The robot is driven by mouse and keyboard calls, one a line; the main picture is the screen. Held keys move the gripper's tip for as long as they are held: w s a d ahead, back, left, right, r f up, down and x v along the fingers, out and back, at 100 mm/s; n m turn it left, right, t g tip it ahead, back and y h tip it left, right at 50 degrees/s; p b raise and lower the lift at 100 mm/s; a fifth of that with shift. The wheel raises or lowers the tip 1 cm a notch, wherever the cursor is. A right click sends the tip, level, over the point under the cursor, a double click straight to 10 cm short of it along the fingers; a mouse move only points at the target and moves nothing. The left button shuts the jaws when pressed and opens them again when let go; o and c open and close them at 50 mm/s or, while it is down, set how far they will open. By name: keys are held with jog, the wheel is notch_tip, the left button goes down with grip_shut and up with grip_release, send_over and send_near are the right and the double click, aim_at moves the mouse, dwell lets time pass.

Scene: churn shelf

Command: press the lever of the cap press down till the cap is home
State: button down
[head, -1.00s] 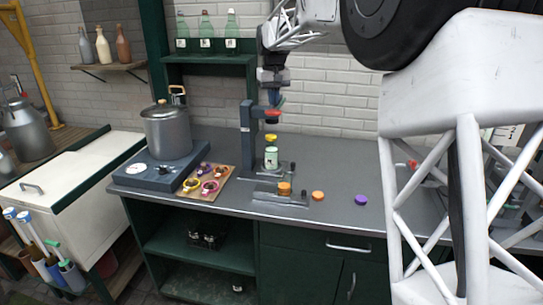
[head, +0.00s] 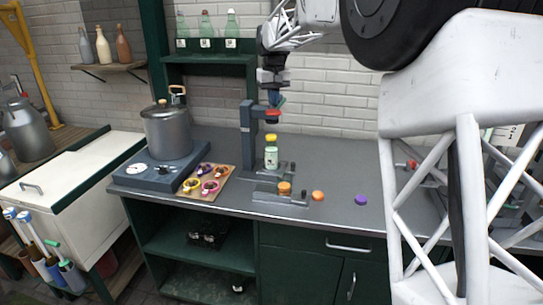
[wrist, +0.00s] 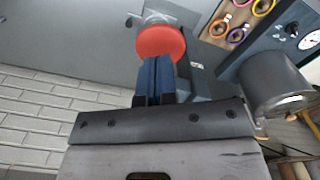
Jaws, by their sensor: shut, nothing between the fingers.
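The cap press (head: 247,130) stands upright on the grey counter, with a red round knob or head (head: 272,114) at the end of its arm. The red part also shows in the wrist view (wrist: 160,42). A pale green bottle (head: 271,158) with a yellow cap (head: 271,138) stands upright beneath it; a gap shows between cap and red part in the head view. My gripper (head: 276,100) points down just above the red part. In the wrist view its blue fingers (wrist: 156,62) are together and empty, overlapping the red disc's edge. I cannot tell whether they touch it.
A low fixture (head: 280,196) with an orange piece stands before the press. An orange cap (head: 318,195) and a purple cap (head: 361,200) lie to its right. A board with coloured rings (head: 222,172) and a pot (head: 167,132) on a heater stand left. Counter beyond the purple cap is partly hidden.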

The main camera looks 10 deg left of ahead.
aim_at(273, 111)
jog(key=shift+f, duration=0.55)
jog(key=shift+f, duration=0.4)
jog(key=shift+f, duration=0.15)
jog(key=shift+f, duration=0.7)
